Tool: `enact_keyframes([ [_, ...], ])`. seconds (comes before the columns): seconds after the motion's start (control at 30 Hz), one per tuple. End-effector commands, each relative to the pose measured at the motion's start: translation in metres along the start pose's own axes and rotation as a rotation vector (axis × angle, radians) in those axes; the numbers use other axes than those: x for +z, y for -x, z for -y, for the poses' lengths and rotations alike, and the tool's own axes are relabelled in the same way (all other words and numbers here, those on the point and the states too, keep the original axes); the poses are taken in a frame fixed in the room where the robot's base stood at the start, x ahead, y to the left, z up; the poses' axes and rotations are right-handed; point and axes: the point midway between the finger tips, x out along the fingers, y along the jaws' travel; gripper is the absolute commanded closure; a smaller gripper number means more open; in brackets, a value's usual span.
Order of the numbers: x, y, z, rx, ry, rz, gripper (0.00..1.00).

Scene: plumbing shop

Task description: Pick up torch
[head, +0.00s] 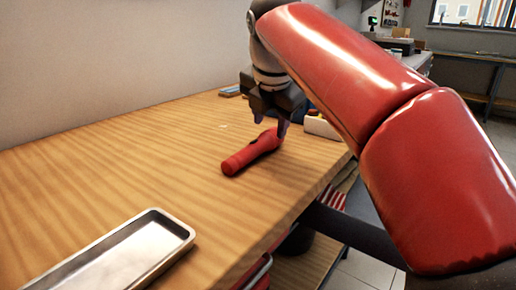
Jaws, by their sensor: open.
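A red torch (250,153) lies on its side on the wooden workbench (130,165), towards its right edge. Its near end points to the lower left, and its far end is close to my gripper. My gripper (271,124) points down at the far end of the torch with its fingers apart. One finger shows just right of the torch's far end and the other shows beyond it. I cannot tell whether the fingers touch the torch or are around it.
A metal tray (178,226) lies on the bench at the lower left. A small pale block (322,127) lies right of my gripper near the bench edge. Blue and dark items stand partly hidden behind my gripper. The bench left of the torch is clear.

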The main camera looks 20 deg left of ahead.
Motion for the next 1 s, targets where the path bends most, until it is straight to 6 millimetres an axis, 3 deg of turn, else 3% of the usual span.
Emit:
enact_keyframes([
  [0.1,-0.005,-0.022,0.002,-0.002,0.001,-0.001,0.57],
  [0.23,-0.004,-0.037,0.002,-0.002,-0.001,0.0,0.57],
  [0.53,-0.003,-0.041,0.001,0.0,-0.001,0.0,0.57],
  [0.8,-0.003,-0.041,0.001,0.0,-0.001,0.0,0.91],
  [1.0,-0.003,-0.04,0.001,0.001,-0.002,0.001,0.91],
])
